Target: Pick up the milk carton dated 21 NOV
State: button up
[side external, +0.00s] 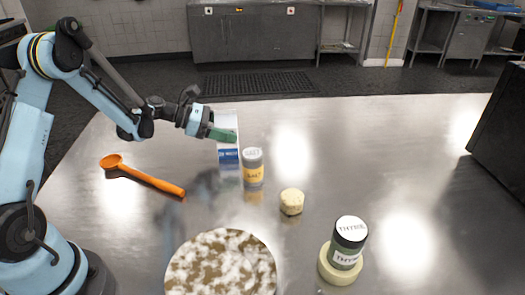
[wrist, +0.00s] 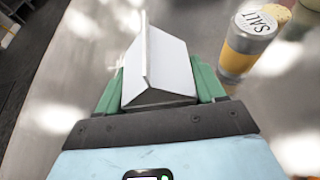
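A white milk carton (side external: 227,125) with a blue lower band stands upright at the table's far side, left of the salt jar. In the wrist view its white gabled top (wrist: 160,65) lies between the two green fingers of my gripper (wrist: 158,85). The fingers lie against both of its sides, with no gap that I can see. In the side view my gripper (side external: 222,134) reaches across the carton's upper part from the left. No date can be read in either view. Whether the carton's base touches the table is unclear.
A salt jar (side external: 253,168) stands close to the right of the carton; it also shows in the wrist view (wrist: 245,42). An orange spoon (side external: 142,175), a small yellowish piece (side external: 291,202), a thyme jar (side external: 347,243) and a speckled round board (side external: 222,265) lie nearer. The right side is mostly clear.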

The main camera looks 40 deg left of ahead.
jog(key=c, duration=0.8)
jog(key=shift+r, duration=0.1)
jog(key=shift+c, duration=0.2)
